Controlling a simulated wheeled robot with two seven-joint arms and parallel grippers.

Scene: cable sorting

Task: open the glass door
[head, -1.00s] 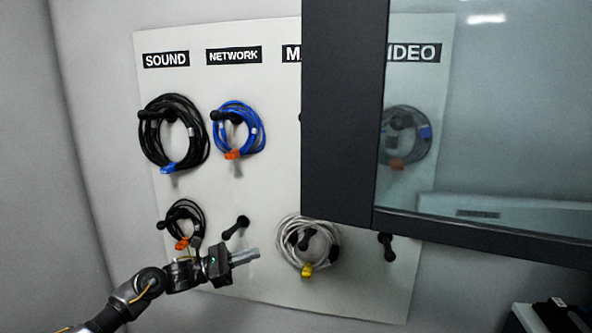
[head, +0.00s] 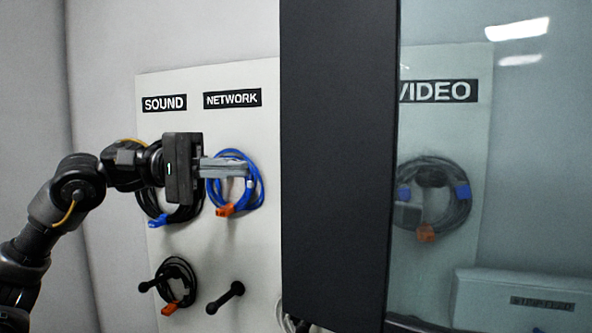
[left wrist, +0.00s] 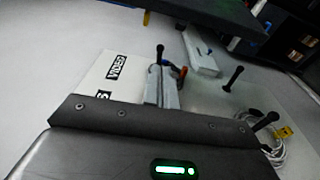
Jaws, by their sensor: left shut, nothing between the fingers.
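The glass door has a wide black frame (head: 340,150) standing in front of the cable board in the head view. Its see-through pane (head: 530,170) fills the right side. My left gripper (head: 245,168) is left of the frame, its fingers shut and empty, pointing right toward the frame with a gap between. In the head view it overlaps the blue cable; I cannot tell how far in front of the board it is. Its shut fingers also show in the left wrist view (left wrist: 161,88). No door handle is visible. My right gripper is not in view.
The board (head: 262,225) carries SOUND, NETWORK and VIDEO labels. A blue coil (head: 258,190), a small black coil (head: 162,270) and a bare peg (head: 226,297) show left of the frame. Another coil (head: 465,195) shows through the glass. A pale box (head: 500,285) shows lower right.

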